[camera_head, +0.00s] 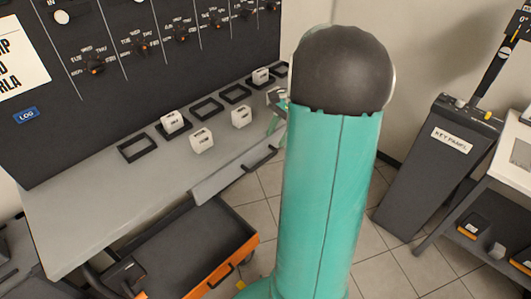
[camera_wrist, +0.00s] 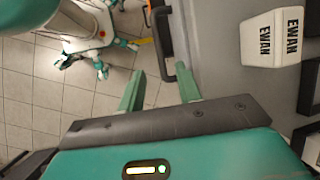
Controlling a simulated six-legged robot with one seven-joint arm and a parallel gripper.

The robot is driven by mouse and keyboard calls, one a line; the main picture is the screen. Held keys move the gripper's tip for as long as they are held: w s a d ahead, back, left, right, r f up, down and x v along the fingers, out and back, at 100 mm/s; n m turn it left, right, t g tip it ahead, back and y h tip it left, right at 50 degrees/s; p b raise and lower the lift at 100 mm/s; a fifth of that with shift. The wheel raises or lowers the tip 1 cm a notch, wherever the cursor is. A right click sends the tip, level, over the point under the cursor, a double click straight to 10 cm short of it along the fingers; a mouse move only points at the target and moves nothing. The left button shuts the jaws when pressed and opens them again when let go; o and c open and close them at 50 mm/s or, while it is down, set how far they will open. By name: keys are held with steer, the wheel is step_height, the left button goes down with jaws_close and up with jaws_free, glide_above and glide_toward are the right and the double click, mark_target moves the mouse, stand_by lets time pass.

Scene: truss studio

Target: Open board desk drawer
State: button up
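The board desk (camera_head: 95,215) is a grey top below a dark upright board. Its drawer front (camera_head: 215,183) shows at the right edge, with a dark bar handle (camera_head: 260,160). I cannot tell from this view whether the drawer is fully shut. In the wrist view a dark handle (camera_wrist: 162,38) lies beyond my gripper (camera_wrist: 160,88), beside the desk top. My gripper is open, its two green fingers apart with nothing seen between them. The handle's near end appears close to the right finger; contact cannot be told. In the head view my arm hides most of the gripper.
White name cubes (camera_head: 202,140) and black square frames (camera_head: 138,148) lie on the desk. An orange-edged dark trolley (camera_head: 180,255) stands below the drawer. A dark key panel stand (camera_head: 435,170) and a side table (camera_head: 510,165) are at right. Tiled floor is clear between.

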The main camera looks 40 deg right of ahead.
mark_target(265, 159)
steer(key=x, duration=0.8)
steer(key=shift+s, duration=0.1)
jaws_close()
